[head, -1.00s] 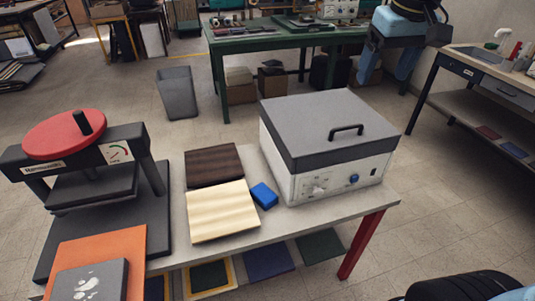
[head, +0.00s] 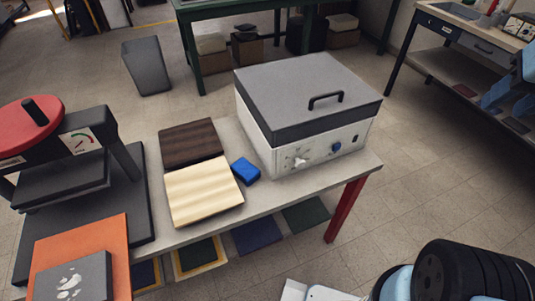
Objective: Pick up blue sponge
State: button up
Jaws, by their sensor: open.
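The blue sponge (head: 245,171) is a small blue block lying flat on the light grey table (head: 215,221). It lies just right of the cream wavy board (head: 203,191) and left of the white box-like machine with a grey lid (head: 308,111); a small gap separates it from the machine. The rest of the gripper is cut off by the frame.
A dark brown board (head: 190,142) lies behind the cream board. A press with a red disc (head: 22,118) stands at the left, beside an orange sheet (head: 98,238). A grey bin (head: 146,66) stands behind the table. Floor is clear right of the red table leg (head: 346,210).

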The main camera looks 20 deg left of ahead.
aim_at(242, 169)
jog(key=z, duration=0.5)
jog(key=k, duration=1.9)
jog(key=u, duration=0.8)
jog(key=i, duration=1.45)
